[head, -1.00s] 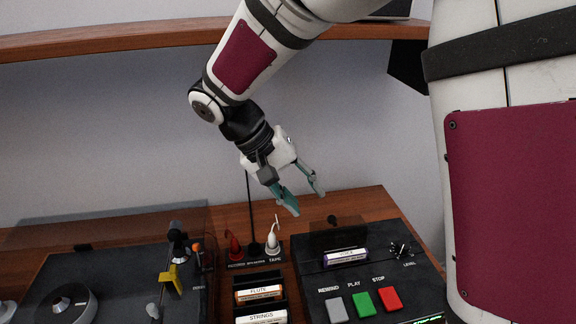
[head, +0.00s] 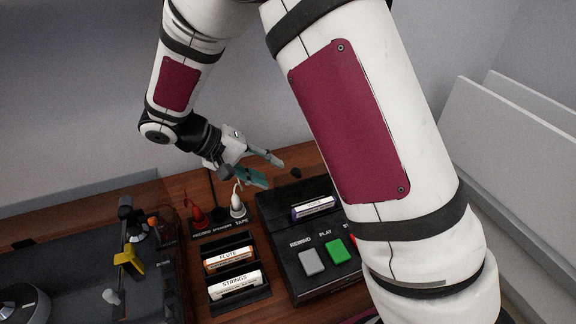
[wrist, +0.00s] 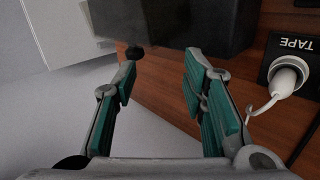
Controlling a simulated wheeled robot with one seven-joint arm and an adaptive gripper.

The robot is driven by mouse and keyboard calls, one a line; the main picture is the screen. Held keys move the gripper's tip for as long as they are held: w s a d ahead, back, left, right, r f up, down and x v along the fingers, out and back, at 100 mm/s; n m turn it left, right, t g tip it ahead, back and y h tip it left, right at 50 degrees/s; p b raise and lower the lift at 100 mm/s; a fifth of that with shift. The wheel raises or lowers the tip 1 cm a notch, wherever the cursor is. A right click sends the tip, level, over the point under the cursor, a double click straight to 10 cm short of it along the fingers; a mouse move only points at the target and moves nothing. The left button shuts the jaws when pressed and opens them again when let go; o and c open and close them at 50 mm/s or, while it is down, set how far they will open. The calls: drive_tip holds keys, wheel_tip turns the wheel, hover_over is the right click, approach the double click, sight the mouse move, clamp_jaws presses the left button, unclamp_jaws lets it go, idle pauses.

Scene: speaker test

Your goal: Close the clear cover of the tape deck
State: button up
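The black tape deck (head: 283,264) stands right of centre in the head view, with a cassette (head: 313,208) at its rear and grey and green buttons in front. Its clear cover is hard to make out; a faint dark see-through panel seems to stand raised behind the cassette. A small round black knob (head: 296,172) shows behind the deck. My gripper (head: 271,172) is open and empty, above and behind the deck's rear left. In the wrist view, the deck (wrist: 215,22) lies beyond my open fingers (wrist: 160,65), and the knob (wrist: 131,52) is close to the left fingertip.
A red plug (head: 197,215) and a white TAPE plug (head: 237,205) stand left of the deck. A rack with FLUTE (head: 228,258) and STRINGS (head: 235,285) cassettes is in front of them. A turntable (head: 70,285) fills the left. My arm hides the deck's right side.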

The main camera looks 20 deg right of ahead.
sight(292, 170)
drive_tip(key=d, duration=0.4)
drive_tip(key=shift+s+d, duration=0.15)
drive_tip(key=shift+s, duration=0.1)
drive_tip(key=shift+d+f+p, duration=0.3)
drive_tip(key=shift+d+f, duration=0.1)
drive_tip(key=shift+d, duration=0.1)
drive_tip(key=shift+c, duration=0.4)
clamp_jaws()
